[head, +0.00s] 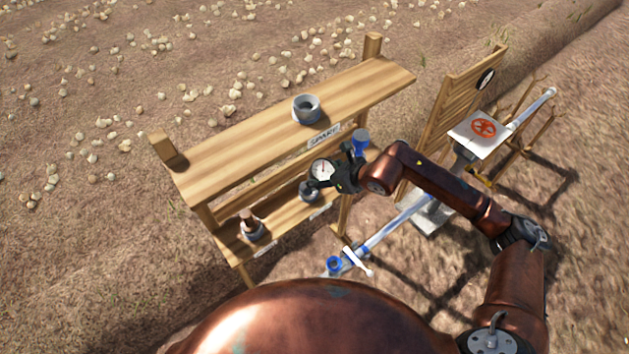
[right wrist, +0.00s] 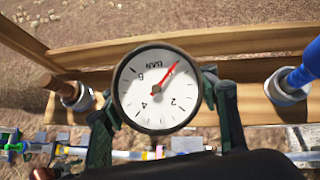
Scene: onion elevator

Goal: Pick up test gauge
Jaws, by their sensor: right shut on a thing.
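The test gauge (head: 322,171) is a round dial with a white face, dark rim and red needle. It fills the middle of the right wrist view (right wrist: 158,88). My right gripper (head: 335,180) is shut on it, with a dark finger on each side of the dial. In the head view it is in front of the wooden rack, between the upper and lower shelves. Whether the gauge's lower end touches anything is hidden by the gripper. My left gripper is not in view.
The rack's upper shelf (head: 250,137) bears a grey ring (head: 306,108) and a SPARE label. The lower shelf holds a brown piece in a grey collar (head: 251,227), another grey collar (head: 309,193) and a blue-topped piece (head: 360,140). A blue-and-white tube (head: 400,218) runs at right.

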